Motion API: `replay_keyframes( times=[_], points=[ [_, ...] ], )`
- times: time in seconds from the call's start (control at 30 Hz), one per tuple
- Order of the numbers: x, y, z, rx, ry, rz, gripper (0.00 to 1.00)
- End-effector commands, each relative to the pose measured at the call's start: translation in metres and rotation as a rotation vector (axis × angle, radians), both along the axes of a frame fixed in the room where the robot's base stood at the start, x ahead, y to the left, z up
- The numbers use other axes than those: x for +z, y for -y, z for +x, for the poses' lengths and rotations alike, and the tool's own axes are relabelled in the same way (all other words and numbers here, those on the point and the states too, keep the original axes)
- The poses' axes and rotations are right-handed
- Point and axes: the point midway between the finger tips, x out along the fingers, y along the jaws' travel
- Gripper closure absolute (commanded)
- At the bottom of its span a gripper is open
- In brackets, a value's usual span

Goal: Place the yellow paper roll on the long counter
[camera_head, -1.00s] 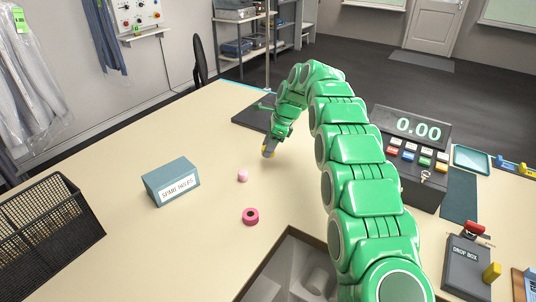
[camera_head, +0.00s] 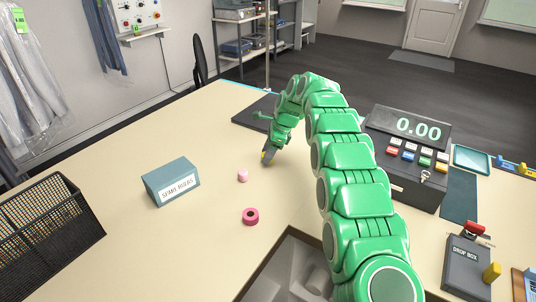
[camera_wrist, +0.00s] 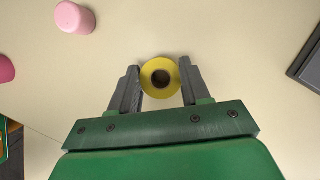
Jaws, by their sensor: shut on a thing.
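The yellow paper roll (camera_wrist: 160,67) sits between the two grey fingers of my gripper (camera_wrist: 161,85) in the wrist view, its dark core hole facing the camera. My gripper is shut on it. In the head view my gripper (camera_head: 268,158) points down over the long counter (camera_head: 200,240), and only a small bit of yellow shows at its tip. The roll is at or just above the counter top; I cannot tell whether it touches.
A pale pink roll (camera_head: 243,176) and a darker pink roll (camera_head: 251,216) stand nearby. A blue-grey box (camera_head: 171,182) and a black wire basket (camera_head: 45,235) are at left. A cash register (camera_head: 405,150) is at right, and a dark pad (camera_head: 254,112) lies behind my gripper.

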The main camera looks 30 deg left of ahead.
Motion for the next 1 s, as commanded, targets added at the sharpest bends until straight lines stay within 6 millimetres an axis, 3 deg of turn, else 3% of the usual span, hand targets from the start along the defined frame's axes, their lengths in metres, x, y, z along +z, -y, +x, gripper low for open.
replay_keyframes(
  times=[0.47, 0.5, 0.67, 1.0],
  points=[
    [-0.0094, 0.0001, 0.0003, 0.0, 0.001, 0.001, 0.87],
    [-0.01, 0.0, 0.0002, 0.0, 0.001, 0.001, 0.52],
    [-0.0096, 0.0, 0.0003, -0.001, 0.002, 0.001, 0.28],
    [-0.0071, -0.0001, 0.0003, 0.0, 0.002, 0.001, 0.28]
  ],
)
